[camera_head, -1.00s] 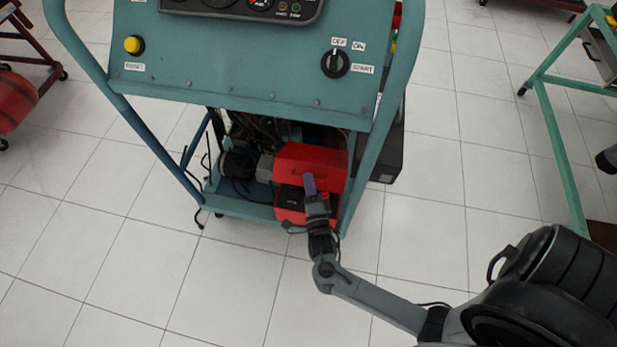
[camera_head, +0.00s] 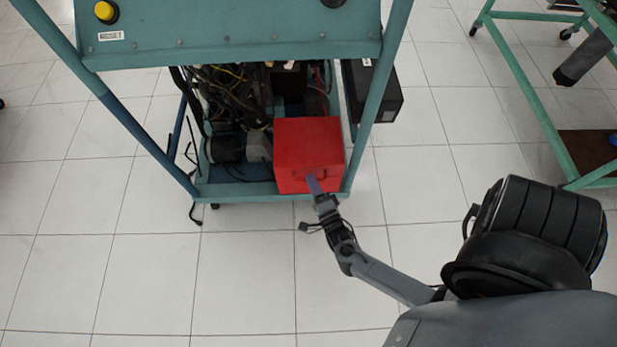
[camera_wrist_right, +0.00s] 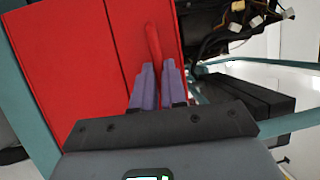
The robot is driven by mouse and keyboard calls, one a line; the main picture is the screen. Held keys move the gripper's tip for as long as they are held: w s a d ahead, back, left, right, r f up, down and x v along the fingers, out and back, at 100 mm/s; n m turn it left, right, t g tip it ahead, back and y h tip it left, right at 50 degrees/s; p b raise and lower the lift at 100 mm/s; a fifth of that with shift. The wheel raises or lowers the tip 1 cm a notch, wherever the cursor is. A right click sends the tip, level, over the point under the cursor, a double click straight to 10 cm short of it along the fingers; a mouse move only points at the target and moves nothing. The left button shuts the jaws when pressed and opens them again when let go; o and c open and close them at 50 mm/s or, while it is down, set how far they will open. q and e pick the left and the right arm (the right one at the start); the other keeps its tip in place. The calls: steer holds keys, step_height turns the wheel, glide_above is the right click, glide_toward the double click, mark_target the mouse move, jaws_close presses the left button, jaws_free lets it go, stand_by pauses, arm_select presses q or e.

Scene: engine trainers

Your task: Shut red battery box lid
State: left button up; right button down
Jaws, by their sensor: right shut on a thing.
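The red battery box (camera_head: 309,140) sits on the lower shelf of the teal engine trainer, at its front right corner. Its red lid (camera_head: 305,150) looks down on the box, with no dark opening showing in the head view. My right gripper (camera_head: 314,184) reaches the front of the box from below right. In the right wrist view, its purple fingers (camera_wrist_right: 160,75) are closed around the red lid handle (camera_wrist_right: 153,42). The red box face (camera_wrist_right: 60,60) fills the left of that view, with a seam across it. My left gripper is not in view.
The trainer's teal frame post (camera_head: 375,110) rises just right of the box. Wiring and engine parts (camera_head: 235,95) lie behind and left of it. A black box (camera_head: 375,97) stands beyond the post. Another teal frame (camera_head: 530,95) is at right. The tiled floor in front is clear.

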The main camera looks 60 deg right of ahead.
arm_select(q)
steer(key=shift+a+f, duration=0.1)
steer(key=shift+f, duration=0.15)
arm_select(e)
steer(key=shift+s+f, duration=0.2)
steer(key=shift+f, duration=0.35)
steer(key=shift+s+f, duration=0.15)
steer(key=shift+f, duration=0.4)
steer(key=c, duration=1.5)
jaws_free()
steer(key=shift+c, duration=0.2)
steer(key=shift+o, duration=0.3)
steer(key=shift+w+d+r, duration=0.1)
steer(key=shift+w+d, duration=0.05)
steer(key=shift+w, duration=0.2)
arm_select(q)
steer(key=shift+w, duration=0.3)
